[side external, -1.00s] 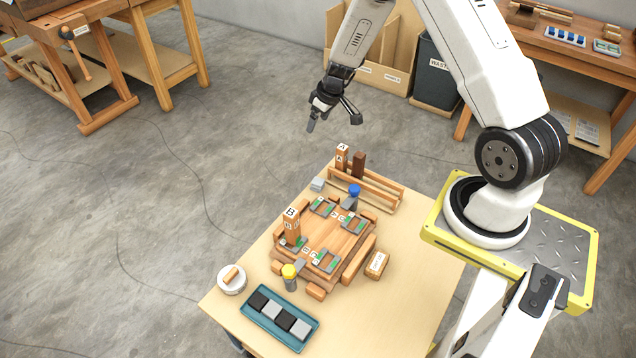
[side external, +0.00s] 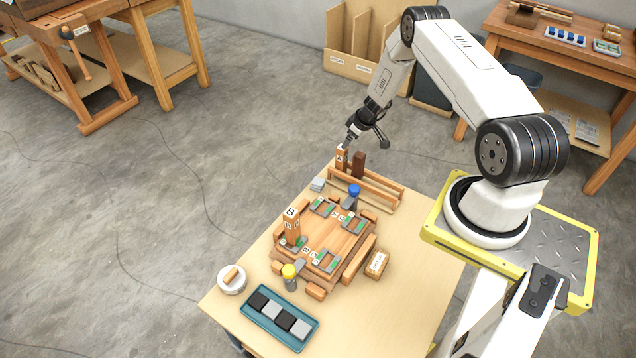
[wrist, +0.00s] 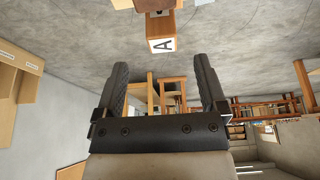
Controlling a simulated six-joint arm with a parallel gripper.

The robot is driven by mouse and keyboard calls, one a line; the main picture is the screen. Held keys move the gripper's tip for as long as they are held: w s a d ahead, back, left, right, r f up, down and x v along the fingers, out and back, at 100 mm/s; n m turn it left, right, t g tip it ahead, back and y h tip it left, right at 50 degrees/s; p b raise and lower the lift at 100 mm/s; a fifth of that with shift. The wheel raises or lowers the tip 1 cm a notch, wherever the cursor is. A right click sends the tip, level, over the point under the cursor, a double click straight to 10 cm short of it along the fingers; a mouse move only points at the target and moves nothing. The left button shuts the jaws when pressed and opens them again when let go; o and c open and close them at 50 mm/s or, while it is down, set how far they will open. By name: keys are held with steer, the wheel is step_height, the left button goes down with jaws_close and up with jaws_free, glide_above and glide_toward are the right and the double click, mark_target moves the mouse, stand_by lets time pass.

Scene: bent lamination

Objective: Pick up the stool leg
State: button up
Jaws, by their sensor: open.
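An upright wooden leg marked A (side external: 341,161) stands in the wooden rack (side external: 378,191) at the back of the table; its labelled end shows in the wrist view (wrist: 163,25) at the top. A dark brown leg (side external: 359,163) stands just right of it. Another wooden leg marked B (side external: 292,228) stands upright at the near-left part of the wooden stool assembly (side external: 335,240). My gripper (side external: 346,143) is close above the leg marked A. In the wrist view my gripper (wrist: 160,66) is open and empty, with the leg's end ahead of the gap between the fingers.
A blue-topped clamp (side external: 354,194) and a yellow-topped clamp (side external: 290,277) sit at the assembly. A teal tray (side external: 262,320) with dark and grey blocks and a white bowl (side external: 231,281) lie in front. The table's right side is mostly clear.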

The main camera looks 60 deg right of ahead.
mark_target(342, 151)
steer(key=shift+x, duration=1.25)
steer(key=shift+f, duration=0.1)
steer(key=shift+x, duration=2.5)
steer(key=shift+a, duration=0.1)
jaws_close()
